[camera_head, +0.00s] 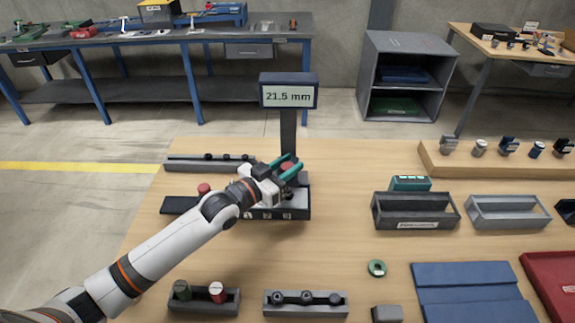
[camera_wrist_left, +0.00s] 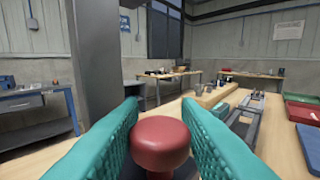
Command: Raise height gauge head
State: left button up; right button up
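The height gauge has a dark post (camera_head: 288,130) with a display (camera_head: 289,94) on top that reads 21.5 mm. Its dark base (camera_head: 296,208) stands on the wooden table. The red round knob (camera_head: 288,167) on the gauge's head sits in front of the post. My left gripper (camera_head: 284,166) reaches in from the left with its teal fingers on either side of this knob. The gripper hides part of the head. My right gripper is not in view.
A long grey rail (camera_head: 190,166) lies behind my left arm. A dark plate (camera_head: 178,205) with a red-topped piece (camera_head: 204,188) is left of the gauge. Trays (camera_head: 414,211) stand to the right and small-part holders (camera_head: 306,303) at the front.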

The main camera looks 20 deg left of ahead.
pick_arm(q)
grip_shut()
notch_tip(320, 180, up, 5)
jog(key=p, duration=0.3)
jog(key=shift+f, duration=0.2)
jog(key=shift+w, duration=0.1)
jog(key=o, duration=0.6)
grip_release()
jog(key=shift+c, duration=0.2)
jog(key=o, duration=0.3)
jog(key=shift+f, duration=0.1)
